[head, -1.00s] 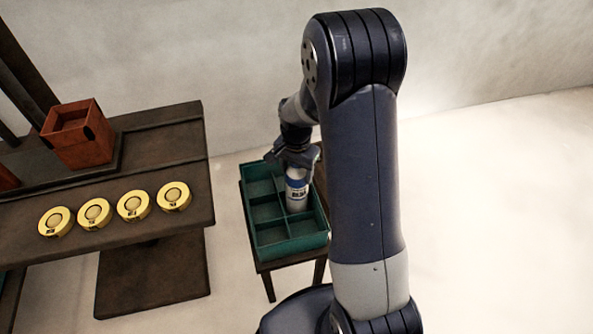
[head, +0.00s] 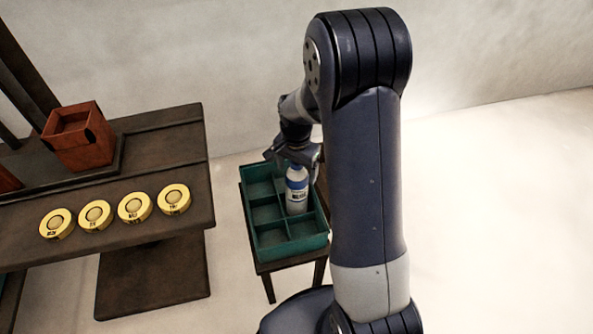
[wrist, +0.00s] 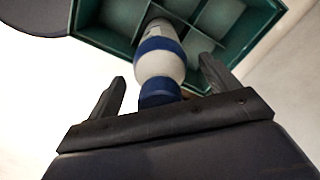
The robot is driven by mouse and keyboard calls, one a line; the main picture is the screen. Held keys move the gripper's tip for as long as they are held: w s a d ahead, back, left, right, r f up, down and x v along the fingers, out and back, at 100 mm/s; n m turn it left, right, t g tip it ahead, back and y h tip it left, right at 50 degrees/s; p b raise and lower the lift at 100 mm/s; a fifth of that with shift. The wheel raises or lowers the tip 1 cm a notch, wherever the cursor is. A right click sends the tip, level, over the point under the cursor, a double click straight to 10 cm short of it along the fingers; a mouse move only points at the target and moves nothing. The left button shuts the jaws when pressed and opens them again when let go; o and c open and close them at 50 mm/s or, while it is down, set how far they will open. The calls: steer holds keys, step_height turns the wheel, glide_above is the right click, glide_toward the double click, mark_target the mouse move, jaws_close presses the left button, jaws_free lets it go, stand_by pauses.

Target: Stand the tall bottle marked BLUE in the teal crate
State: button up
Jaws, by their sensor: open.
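My gripper (head: 290,152) is just above and behind the bottle in the head view. In the wrist view its two fingers (wrist: 162,90) are apart, one on each side of the cap, with gaps visible.
The crate rests on a small dark stand (head: 266,280). Its other visible compartments look empty. A dark bench (head: 190,235) to the left carries several yellow round discs (head: 134,207) and a red-brown box (head: 80,137). Pale floor lies open to the right.

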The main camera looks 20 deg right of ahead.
step_height(320, 180, up, 11)
steer(key=shift+f+p, duration=0.2)
steer(key=shift+p, duration=0.7)
steer(key=shift+f, duration=0.1)
step_height(320, 180, down, 13)
steer(key=b, duration=0.3)
steer(key=shift+r+p, duration=0.7)
steer(key=shift+r, duration=1.7)
steer(key=shift+f, duration=0.1)
